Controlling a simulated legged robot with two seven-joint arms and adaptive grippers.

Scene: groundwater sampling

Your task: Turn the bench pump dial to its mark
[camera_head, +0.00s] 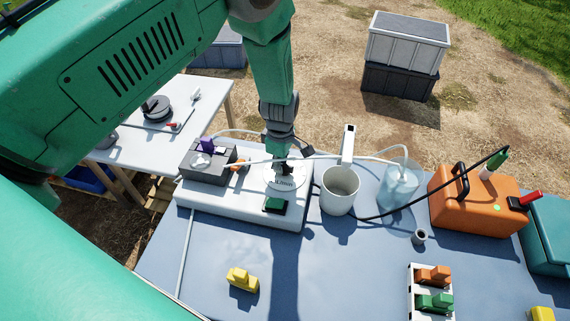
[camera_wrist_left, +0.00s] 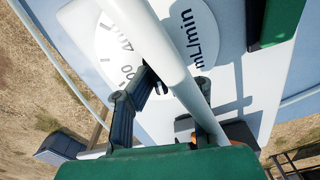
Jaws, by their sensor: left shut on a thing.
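The bench pump (camera_head: 240,206) is a long white box on the blue-topped bench. Its round white dial (camera_head: 289,183) has dark markings; in the left wrist view the dial face (camera_wrist_left: 178,18) shows numbers and "mL/min". My left gripper (camera_head: 281,163) points down over the dial and is shut on its knob. The dark fingers also show in the left wrist view (camera_wrist_left: 172,82), close to the dial face. A white tube (camera_wrist_left: 165,52) crosses in front of them. The knob and the dial's mark are hidden. My right gripper is out of view.
A green switch (camera_head: 275,205) sits on the pump near the dial. A white beaker (camera_head: 340,194), a clear jar (camera_head: 398,188) and an orange case (camera_head: 470,205) stand to the right. A yellow block (camera_head: 242,279) lies in front.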

